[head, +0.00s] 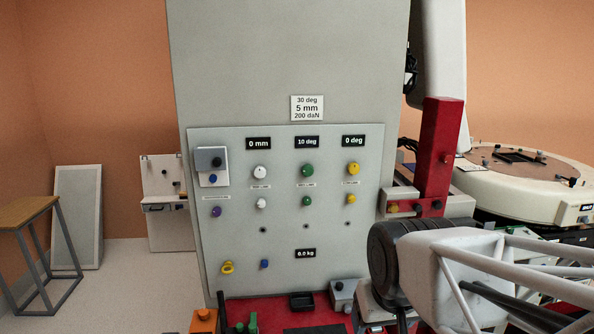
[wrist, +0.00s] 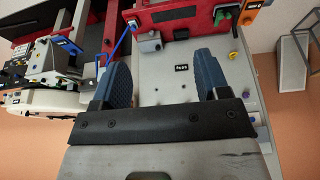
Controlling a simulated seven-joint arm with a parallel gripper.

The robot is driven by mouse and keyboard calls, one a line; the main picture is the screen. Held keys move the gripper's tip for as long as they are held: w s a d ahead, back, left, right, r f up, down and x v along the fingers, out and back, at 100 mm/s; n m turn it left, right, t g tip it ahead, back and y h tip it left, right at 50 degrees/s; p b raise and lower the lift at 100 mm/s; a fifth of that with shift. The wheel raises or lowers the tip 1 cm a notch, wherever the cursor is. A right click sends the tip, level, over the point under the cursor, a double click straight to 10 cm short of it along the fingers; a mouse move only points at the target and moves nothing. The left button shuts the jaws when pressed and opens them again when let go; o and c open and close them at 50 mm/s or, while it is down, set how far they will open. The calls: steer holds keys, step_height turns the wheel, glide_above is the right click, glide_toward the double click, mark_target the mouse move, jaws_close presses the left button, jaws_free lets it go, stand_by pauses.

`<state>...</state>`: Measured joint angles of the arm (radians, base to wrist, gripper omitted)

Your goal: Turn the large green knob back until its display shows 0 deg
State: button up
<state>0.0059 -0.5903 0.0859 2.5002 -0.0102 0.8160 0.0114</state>
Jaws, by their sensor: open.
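The large green knob (head: 308,169) is in the middle of the upper row on the grey panel in the head view. The display (head: 307,142) above it reads 10 deg. A smaller green knob (head: 307,201) sits below it. My gripper (wrist: 163,75) is open and empty in the wrist view, its blue fingers wide apart in front of the panel's lower part. No green panel knob shows in the wrist view. The fingertips do not show in the head view, where part of my arm stands at lower right.
A white knob (head: 260,172) and a yellow knob (head: 353,168) flank the large green one; their displays read 0 mm and 0 deg. A sign (head: 307,108) above reads 30 deg, 5 mm, 200 daN. A red post (head: 438,150) stands right of the panel.

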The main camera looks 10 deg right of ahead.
steer(key=w+a+r+n+t, duration=0.2)
steer(key=w+t, duration=0.8)
steer(key=w, duration=2.4)
steer(key=t+y, duration=0.1)
steer(key=t, duration=0.8)
glide_toward(308, 172)
steer(key=shift+x, duration=0.75)
steer(key=shift+w+r, duration=0.1)
steer(key=shift+r, duration=0.05)
steer(key=shift+x, duration=3.75)
steer(key=c, duration=0.9)
steer(key=shift+c, duration=0.2)
